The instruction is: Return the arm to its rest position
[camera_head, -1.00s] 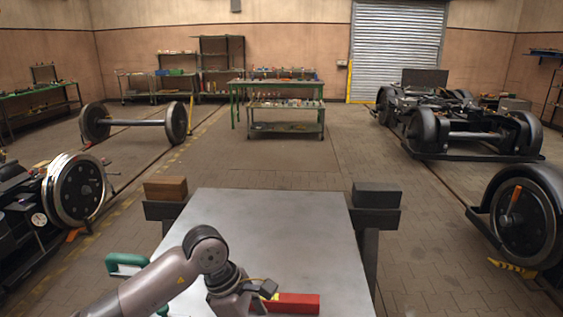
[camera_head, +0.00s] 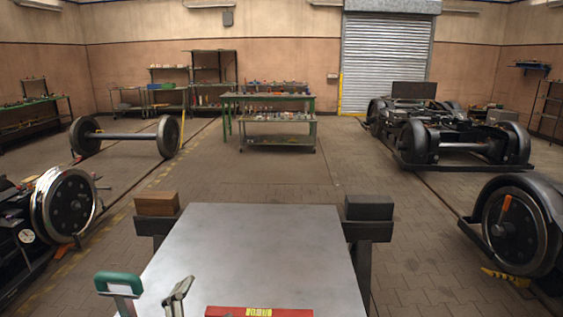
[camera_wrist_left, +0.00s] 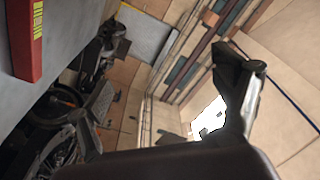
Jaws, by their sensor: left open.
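My left gripper (camera_head: 178,293) shows only in part at the lower edge of the head view, above the grey table (camera_head: 255,245). It is open, with nothing seen between its fingers. In the left wrist view a dark finger (camera_wrist_left: 238,88) stands out against the floor and wall. A red bar with a yellow label (camera_head: 258,312) lies on the table, right of the gripper and apart from it. The bar also shows at the upper left of the left wrist view (camera_wrist_left: 26,45). My right gripper is not in view.
A green-handled tool (camera_head: 118,283) is at the table's left front, close to the gripper. A brown block (camera_head: 157,203) and a dark block (camera_head: 369,207) sit at the far corners. Wheelsets (camera_head: 68,203) and a bogie (camera_head: 450,140) stand around. The table's middle is clear.

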